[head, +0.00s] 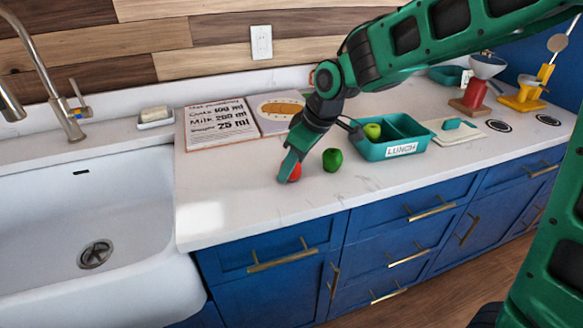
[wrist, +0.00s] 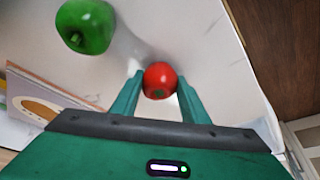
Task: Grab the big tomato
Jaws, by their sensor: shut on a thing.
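The big tomato (wrist: 160,79) is red and round. It is between the two fingertips of my gripper (wrist: 157,88) in the wrist view. In the head view the tomato (head: 295,173) shows partly behind the fingers of my gripper (head: 287,170), low at the countertop. My gripper is shut on it. I cannot tell whether the tomato still touches the counter.
A green pepper (head: 332,160) stands on the white counter (head: 235,212) just right of the tomato. A teal lunch box (head: 372,152) with a green apple (head: 372,131) is farther right. An open recipe book (head: 222,122) lies behind. The sink (head: 80,215) is left.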

